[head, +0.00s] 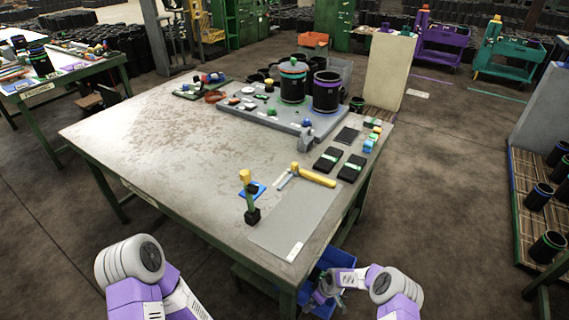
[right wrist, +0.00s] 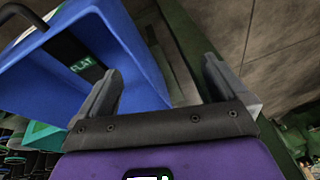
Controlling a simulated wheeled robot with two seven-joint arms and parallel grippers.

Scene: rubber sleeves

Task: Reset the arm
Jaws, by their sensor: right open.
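My right gripper (head: 328,287) is low beside the table's front right corner, in front of a blue bin (head: 341,258). In the right wrist view its two fingers (right wrist: 160,85) are apart with nothing between them. The blue bin (right wrist: 50,95) fills the left of that view, with a black strap or flap marked "FLAT" inside it. The left finger overlaps the bin in the picture; I cannot tell whether they touch. My left arm shows at the bottom left of the head view, but its gripper is out of view.
The green-framed table (head: 150,150) stands right ahead, its front right corner near my right arm. On it are a grey mat (head: 290,225), a yellow-handled hammer (head: 312,175), a stamp-like tool (head: 250,195) and a grey tray with black sleeves (head: 326,92). The table's left half is mostly clear.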

